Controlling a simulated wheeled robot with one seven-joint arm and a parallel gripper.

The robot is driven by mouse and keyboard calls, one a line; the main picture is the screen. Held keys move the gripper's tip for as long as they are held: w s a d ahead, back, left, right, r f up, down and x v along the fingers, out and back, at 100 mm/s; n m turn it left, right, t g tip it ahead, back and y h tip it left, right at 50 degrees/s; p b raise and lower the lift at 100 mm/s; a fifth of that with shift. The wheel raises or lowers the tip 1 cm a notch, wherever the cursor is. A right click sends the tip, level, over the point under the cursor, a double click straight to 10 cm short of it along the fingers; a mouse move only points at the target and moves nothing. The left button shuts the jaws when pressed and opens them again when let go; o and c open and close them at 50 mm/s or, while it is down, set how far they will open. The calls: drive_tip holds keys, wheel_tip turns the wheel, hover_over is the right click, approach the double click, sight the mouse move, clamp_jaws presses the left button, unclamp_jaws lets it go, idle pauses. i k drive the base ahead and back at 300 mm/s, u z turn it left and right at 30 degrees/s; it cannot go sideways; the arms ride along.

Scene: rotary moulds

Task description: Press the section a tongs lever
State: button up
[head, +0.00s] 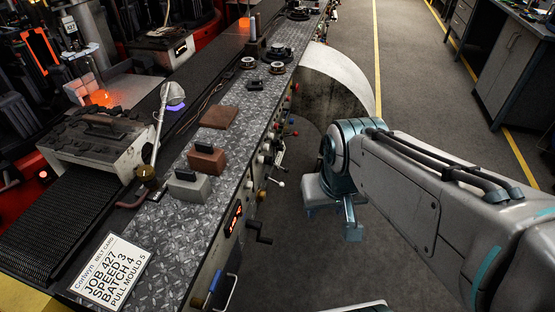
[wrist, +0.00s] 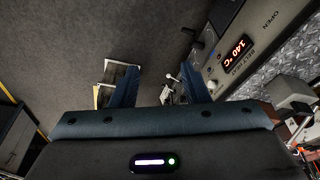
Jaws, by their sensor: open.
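Along the front face of the machine bench, several small levers and knobs stick out. One lever with a white ball end (head: 279,184) stands out from the face, with a black crank handle (head: 258,232) nearer the camera. I cannot read any label for section a, so I cannot tell which one is its tongs lever. My gripper (head: 350,228) hangs open and empty over the floor, right of the bench and apart from the levers. In the wrist view its two blue fingers (wrist: 163,90) are spread, with a white-ended lever (wrist: 172,77) seen beyond them.
The bench top (head: 215,120) holds brown and grey blocks and a white job card (head: 100,272). A lit display (wrist: 235,54) reads 140 °C near the word OPEN. A large curved metal guard (head: 332,85) bulges beyond my arm.

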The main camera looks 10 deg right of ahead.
sight(281, 185)
drive_tip(key=k, duration=0.65)
drive_tip(key=z, duration=0.35)
drive_tip(key=i, duration=1.55)
drive_tip(key=u, duration=0.25)
